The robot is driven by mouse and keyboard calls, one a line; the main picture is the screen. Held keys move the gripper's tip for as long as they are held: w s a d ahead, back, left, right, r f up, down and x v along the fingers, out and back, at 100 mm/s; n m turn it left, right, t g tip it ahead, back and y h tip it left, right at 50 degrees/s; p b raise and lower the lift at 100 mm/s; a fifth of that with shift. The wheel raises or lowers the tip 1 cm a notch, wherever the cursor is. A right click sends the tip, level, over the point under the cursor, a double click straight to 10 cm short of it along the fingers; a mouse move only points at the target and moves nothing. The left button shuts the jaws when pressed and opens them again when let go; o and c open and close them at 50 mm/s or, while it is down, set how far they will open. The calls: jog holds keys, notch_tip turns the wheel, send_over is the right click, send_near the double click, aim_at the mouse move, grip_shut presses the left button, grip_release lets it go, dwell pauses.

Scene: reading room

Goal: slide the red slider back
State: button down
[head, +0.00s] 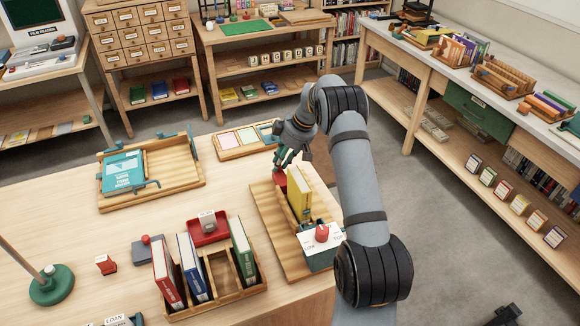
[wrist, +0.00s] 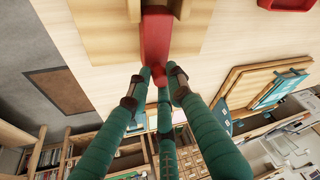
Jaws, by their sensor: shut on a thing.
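The red slider (head: 280,180) sits at the far end of a wooden board (head: 268,222), in front of a standing yellow book (head: 299,192). In the wrist view the red slider (wrist: 157,38) is a long bar with a rounded knob toward my fingers. My gripper (head: 285,160) is at the far end of the board, and its green fingers (wrist: 158,80) are closed around the knob. The arm and gripper partly hide the slider's far end in the head view.
A rack (head: 215,285) of books and a red tray (head: 208,231) stand to the left. A wooden tray (head: 178,170) and a card tray (head: 248,139) lie beyond. Bare tabletop lies between them.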

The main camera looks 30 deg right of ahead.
jog(key=shift+w+d+r, duration=0.2)
jog(key=shift+d, duration=0.15)
jog(key=c, duration=1.9)
grip_release()
jog(key=shift+c, duration=0.2)
jog(key=o, duration=0.3)
jog(key=shift+a+f, duration=0.1)
jog(key=shift+s, duration=0.1)
jog(key=v, duration=1.2)
jog(key=shift+s+a, duration=0.1)
